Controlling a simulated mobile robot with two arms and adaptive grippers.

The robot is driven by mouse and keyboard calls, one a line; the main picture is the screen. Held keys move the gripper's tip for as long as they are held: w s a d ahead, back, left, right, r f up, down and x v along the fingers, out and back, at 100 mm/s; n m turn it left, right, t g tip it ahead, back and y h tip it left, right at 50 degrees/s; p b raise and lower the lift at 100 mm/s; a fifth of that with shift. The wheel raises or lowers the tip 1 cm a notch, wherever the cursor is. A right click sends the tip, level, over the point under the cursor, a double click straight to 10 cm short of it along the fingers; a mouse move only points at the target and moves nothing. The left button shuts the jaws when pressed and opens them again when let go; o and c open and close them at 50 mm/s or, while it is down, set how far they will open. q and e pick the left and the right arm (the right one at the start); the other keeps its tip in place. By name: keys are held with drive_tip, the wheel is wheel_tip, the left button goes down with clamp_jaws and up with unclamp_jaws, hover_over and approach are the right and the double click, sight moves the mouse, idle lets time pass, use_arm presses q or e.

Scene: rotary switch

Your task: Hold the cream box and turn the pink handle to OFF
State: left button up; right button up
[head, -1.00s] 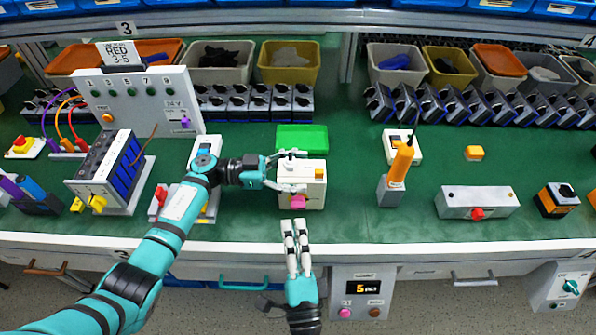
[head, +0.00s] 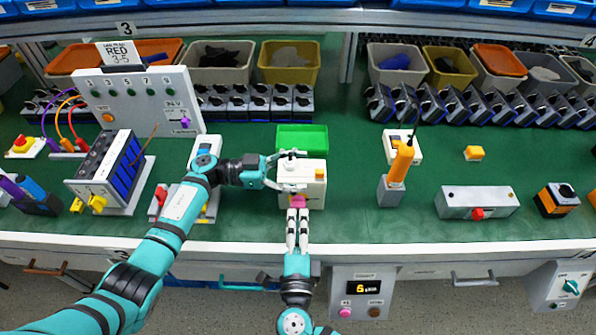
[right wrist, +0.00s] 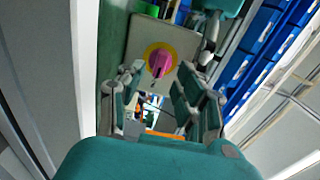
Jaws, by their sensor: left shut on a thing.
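The cream box (head: 314,191) stands on the green bench top in the head view. My left gripper (head: 287,171) is shut on it, with its fingers across the box's upper left part. The pink handle (head: 297,201) is on the box's front face. In the right wrist view the pink handle (right wrist: 159,62) sits on a yellow round plate and looks tilted. My right gripper (head: 297,213) is just in front of the handle. Its fingers are apart on either side of the handle's line in the wrist view (right wrist: 160,88); contact cannot be told.
A green tray (head: 302,127) lies behind the box. An orange handheld tool (head: 399,165) stands to the right, and a grey box with a red knob (head: 477,214) is farther right. A battery-like blue unit (head: 125,165) stands left. Bench is clear just right of the box.

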sight(300, 204)
drive_tip(key=shift+w, duration=1.15)
clamp_jaws()
